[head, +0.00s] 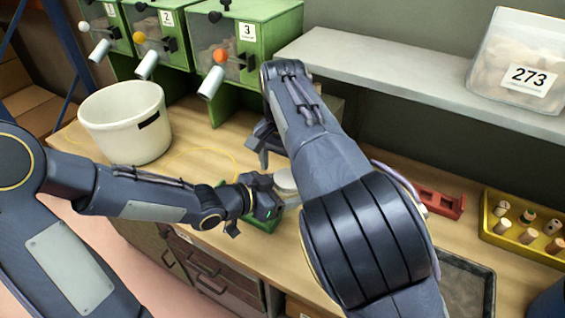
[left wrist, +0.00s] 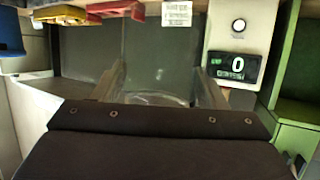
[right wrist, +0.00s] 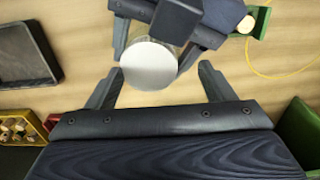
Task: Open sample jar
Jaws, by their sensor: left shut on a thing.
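The sample jar (head: 285,193) is a clear jar with a pale round lid (right wrist: 149,65). My left gripper (head: 262,203) is shut around the jar's body, and the glass (left wrist: 160,98) shows between its fingers in the left wrist view. My right gripper (right wrist: 162,70) is open above the jar. The lid lies between its fingertips, close to the left finger, with a clear gap to the right finger. Whether the left finger touches the lid cannot be told. In the head view my right arm hides part of the jar's surroundings.
A green holder (head: 262,224) sits beside my left gripper. A white bucket (head: 125,125) and green dispensers (head: 245,30) stand at left and back. A red rack (head: 440,202), yellow cork tray (head: 490,236) and dark tray (head: 480,268) lie right. A shelf (head: 390,80) overhangs the back.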

